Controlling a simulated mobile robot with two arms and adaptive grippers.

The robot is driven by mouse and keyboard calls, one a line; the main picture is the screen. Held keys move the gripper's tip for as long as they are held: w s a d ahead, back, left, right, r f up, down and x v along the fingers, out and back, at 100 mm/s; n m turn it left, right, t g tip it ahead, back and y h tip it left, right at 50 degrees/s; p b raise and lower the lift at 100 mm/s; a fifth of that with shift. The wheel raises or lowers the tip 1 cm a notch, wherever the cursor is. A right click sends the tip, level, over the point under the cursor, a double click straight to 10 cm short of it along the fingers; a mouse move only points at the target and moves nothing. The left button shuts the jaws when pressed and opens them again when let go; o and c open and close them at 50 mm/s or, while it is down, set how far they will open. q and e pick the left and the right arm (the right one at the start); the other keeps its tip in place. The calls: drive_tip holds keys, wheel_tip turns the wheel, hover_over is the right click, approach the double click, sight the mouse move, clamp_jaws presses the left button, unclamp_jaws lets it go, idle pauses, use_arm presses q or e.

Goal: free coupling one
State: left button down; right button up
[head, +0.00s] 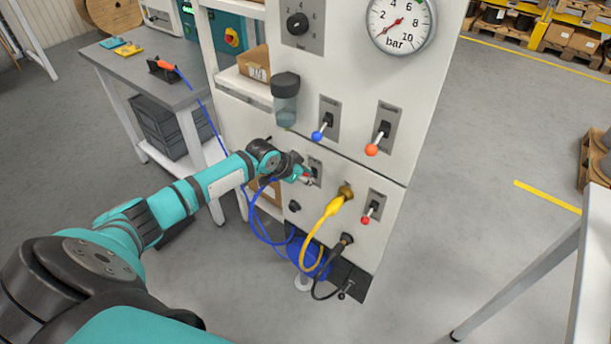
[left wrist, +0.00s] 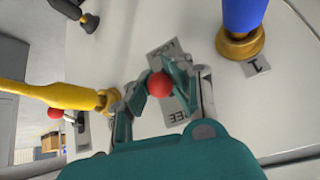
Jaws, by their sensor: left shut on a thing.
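My left gripper (head: 305,178) is at the lower part of the white panel. In the left wrist view its fingers (left wrist: 158,92) are shut around a lever's red ball knob (left wrist: 160,85). The lever's grey label plate (left wrist: 180,110) is partly covered; "FREE" reads along one end and the other end's word is partly hidden. A blue coupling (left wrist: 241,14) sits in a brass socket (left wrist: 240,44) beside this lever, by a small plate marked 1 (left wrist: 258,66). In the head view my arm hides that coupling; blue hose (head: 254,215) hangs below. My right gripper is not in view.
A yellow coupling (head: 334,206) sits in a brass socket right of my gripper, with another red-knobbed lever (head: 368,215) beyond it. A black hose connector (head: 344,242) is below. Blue- (head: 317,135) and orange-knobbed (head: 372,150) levers are above. A grey table (head: 150,65) stands left.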

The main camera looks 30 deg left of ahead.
use_arm(q)
drive_tip(key=shift+a+r, duration=0.1)
drive_tip(key=c, duration=1.1)
unclamp_jaws()
drive_tip(key=shift+s, duration=0.1)
drive_tip(key=v, duration=1.2)
